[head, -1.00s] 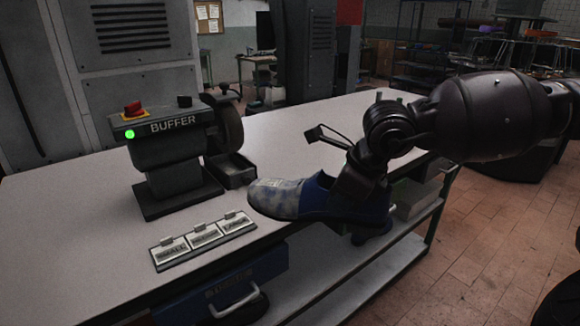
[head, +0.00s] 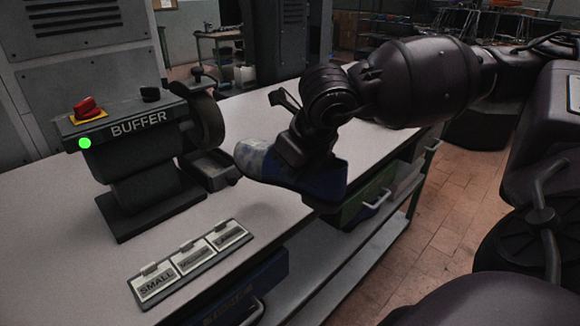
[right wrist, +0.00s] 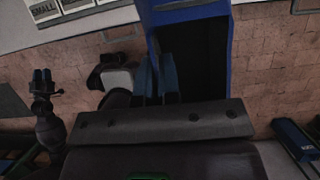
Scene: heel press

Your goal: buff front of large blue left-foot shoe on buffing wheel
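The blue shoe (head: 322,181) hangs over the front part of the bench, its toe (head: 262,160) dull greyish-white and pointing left. My right gripper (head: 302,160) is shut on the shoe near its opening. In the right wrist view the fingers (right wrist: 156,78) pinch the shoe's blue upper (right wrist: 216,55) beside the dark opening. The buffing wheel (head: 207,118) is on the right side of the buffer (head: 140,150), a short gap left of the toe. A two-pronged gripper, apparently my left (right wrist: 42,76), shows small in the right wrist view; its opening is unclear.
The buffer has a red knob (head: 87,107) and a lit green lamp (head: 85,143). A dark tray (head: 210,168) sits below the wheel. A size-label panel (head: 190,264) lies at the bench's front. The white bench top (head: 62,218) is otherwise mostly clear.

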